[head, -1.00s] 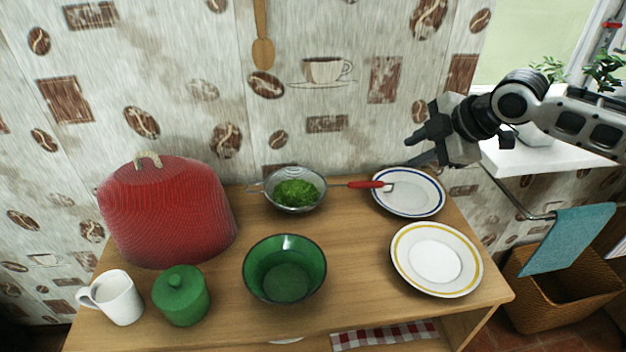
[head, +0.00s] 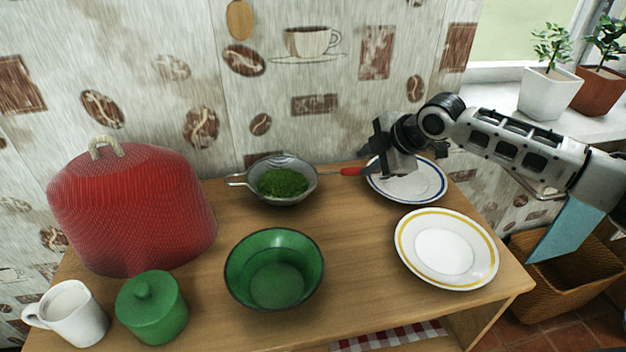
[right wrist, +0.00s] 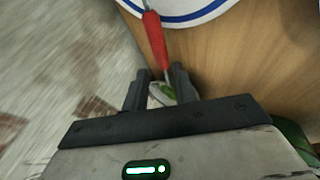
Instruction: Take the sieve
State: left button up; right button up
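The sieve (head: 283,182) is a metal mesh bowl with a thin shaft and a red handle. It rests at the back of the wooden table with chopped green herbs in it. Its red handle (right wrist: 154,38) points right, to the blue-rimmed plate (head: 412,184). My right gripper (head: 374,156) is open at the handle, and hides part of it and of that plate. In the right wrist view the fingers (right wrist: 159,74) stand apart with the handle's line running between them; I cannot tell whether they touch it. My left gripper is not in view.
A green bowl (head: 274,270) stands in front of the sieve. A yellow-rimmed plate (head: 447,249) lies front right. A red cosy (head: 133,210), a white mug (head: 70,315) and a green lidded pot (head: 152,309) stand at the left. The wall is close behind.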

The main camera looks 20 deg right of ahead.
aim_at(355, 170)
jog(key=x, duration=0.6)
jog(key=shift+d+f+b, duration=0.1)
jog(key=shift+f+b, duration=0.2)
jog(key=shift+f, duration=0.05)
grip_shut()
